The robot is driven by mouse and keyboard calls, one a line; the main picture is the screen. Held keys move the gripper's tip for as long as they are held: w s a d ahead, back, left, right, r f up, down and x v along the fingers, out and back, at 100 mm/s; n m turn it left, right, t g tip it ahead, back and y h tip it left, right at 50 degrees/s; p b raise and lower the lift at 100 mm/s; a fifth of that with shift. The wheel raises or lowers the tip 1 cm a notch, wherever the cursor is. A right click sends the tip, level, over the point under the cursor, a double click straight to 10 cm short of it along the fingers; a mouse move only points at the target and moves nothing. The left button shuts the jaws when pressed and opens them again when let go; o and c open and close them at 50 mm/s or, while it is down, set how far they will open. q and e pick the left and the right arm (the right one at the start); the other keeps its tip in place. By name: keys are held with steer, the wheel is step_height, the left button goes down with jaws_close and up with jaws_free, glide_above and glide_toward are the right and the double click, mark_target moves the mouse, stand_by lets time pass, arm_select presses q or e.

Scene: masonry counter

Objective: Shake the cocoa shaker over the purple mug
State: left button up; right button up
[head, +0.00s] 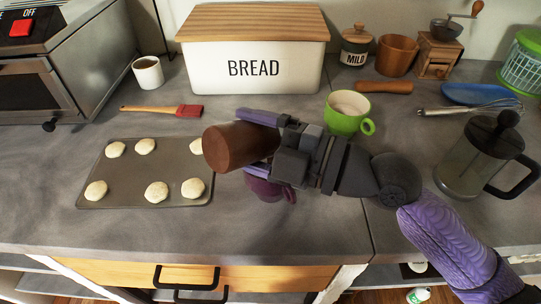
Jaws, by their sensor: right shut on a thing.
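My right gripper (262,146) comes in from the right and is shut on a brown cylinder, the cocoa shaker (232,147). The shaker lies tipped on its side in the grip, with its round end facing the left and front. The purple mug (268,189) is below the gripper and mostly hidden by it; part of its body and its handle show. The shaker's end is left of the mug in the picture, and its exact height above the counter cannot be told. My left gripper is not in view.
A baking tray (140,203) with several pale dough rounds lies left of the shaker. A green mug (345,122) stands behind the gripper, and a French press (471,160) stands at the right. A red brush (188,111) lies behind the tray. The front counter is clear.

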steer(key=shift+d+f+b, duration=0.1)
steer(key=shift+f+b, duration=0.05)
steer(key=shift+b, duration=0.2)
stand_by(0.4)
steer(key=shift+w+f+m+b, duration=0.1)
steer(key=shift+m+b, duration=0.25)
steer(key=shift+m, duration=0.05)
stand_by(0.3)
steer(key=shift+w+d+m+y+b, duration=0.1)
steer(key=shift+d+m+y+b, duration=0.05)
steer(key=shift+m+y+b, duration=0.2)
stand_by(1.0)
